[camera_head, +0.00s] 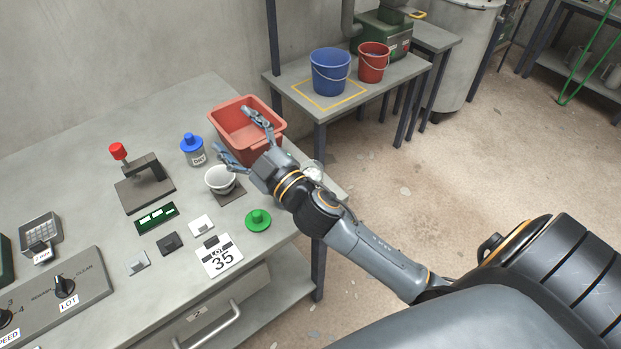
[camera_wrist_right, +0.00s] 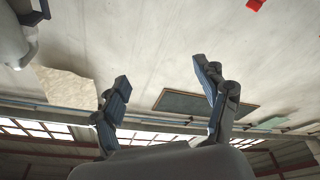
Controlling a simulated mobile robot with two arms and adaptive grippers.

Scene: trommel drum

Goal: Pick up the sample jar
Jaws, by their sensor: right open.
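A small clear jar with a blue lid (camera_head: 191,143) and a label stands upright on the grey workbench; it looks like the sample jar. My right gripper (camera_head: 232,128) is open and empty, to the right of the jar and apart from it, with its fingers over the near-left side of the red bin. The jar does not show there. My left gripper is not in view.
The red bin (camera_head: 222,121) stands behind my right gripper. A white bowl (camera_head: 220,181) on a dark plate, a green knob (camera_head: 258,220) and a dark stand with a red knob (camera_head: 118,151) are on the bench (camera_head: 75,170). Blue (camera_head: 330,75) and red (camera_head: 373,65) buckets stand on another table.

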